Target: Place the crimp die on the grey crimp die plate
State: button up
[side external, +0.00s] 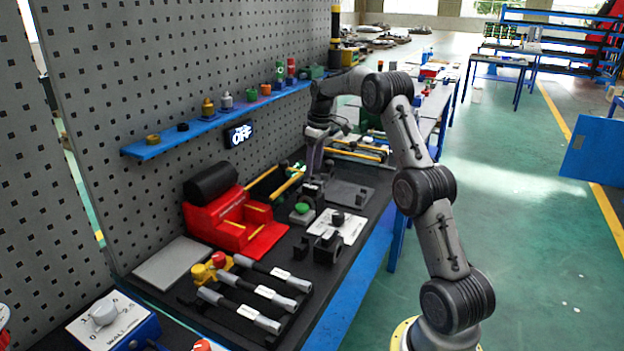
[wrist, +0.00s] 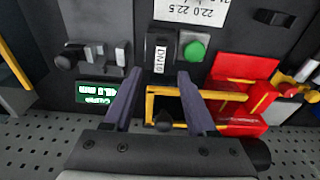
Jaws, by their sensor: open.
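My gripper (wrist: 159,76) is open and points down at the bench; nothing shows held between its fingers. It also shows in the side view (side external: 313,172), over the dark fixtures near the back of the bench. A black block labelled DN10 (wrist: 161,48) lies just ahead of the fingertips in the wrist view, roughly in line with the gap; contact cannot be told. Which part is the crimp die is not clear from the pictures. A flat light grey plate (side external: 172,263) lies bare at the bench's near left. A darker grey plate (side external: 348,194) lies right of my gripper.
A green button (wrist: 194,50) sits beside the DN10 block. A red holder (side external: 235,219) and a white labelled plate (side external: 349,230) with a black knob stand nearby. Several grey-handled tools (side external: 250,290) lie in front. The pegboard (side external: 200,70) and blue shelf (side external: 190,131) bound the back.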

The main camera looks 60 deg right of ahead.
jog(key=s+a+r, duration=0.2)
jog(key=a+r, duration=0.8)
jog(key=r, duration=0.1)
jog(key=s+a+r+t, duration=0.1)
jog(key=s+a, duration=0.6)
jog(key=a, duration=0.3)
jog(key=s+a+r+t, duration=0.1)
jog(key=s+a+r, duration=0.1)
jog(key=s+a, duration=0.5)
jog(key=a, duration=0.2)
jog(key=shift+a+r+t+h, duration=0.2)
jog(key=shift+a+t+h, duration=0.1)
jog(key=shift+a+t, duration=0.1)
jog(key=shift+t, duration=0.7)
jog(key=s+a+f, duration=0.1)
jog(key=s+f, duration=0.1)
jog(key=s, duration=0.1)
jog(key=s+a+f, duration=0.1)
jog(key=s+a, duration=0.1)
jog(key=s, duration=0.2)
jog(key=s+a+f, duration=0.2)
jog(key=s, duration=0.2)
jog(key=shift+a+f, duration=0.25)
jog(key=shift+f, duration=0.1)
jog(key=o, duration=0.4)
jog(key=shift+s+a+f, duration=0.1)
jog(key=shift+s+f, duration=0.15)
jog(key=shift+s, duration=0.1)
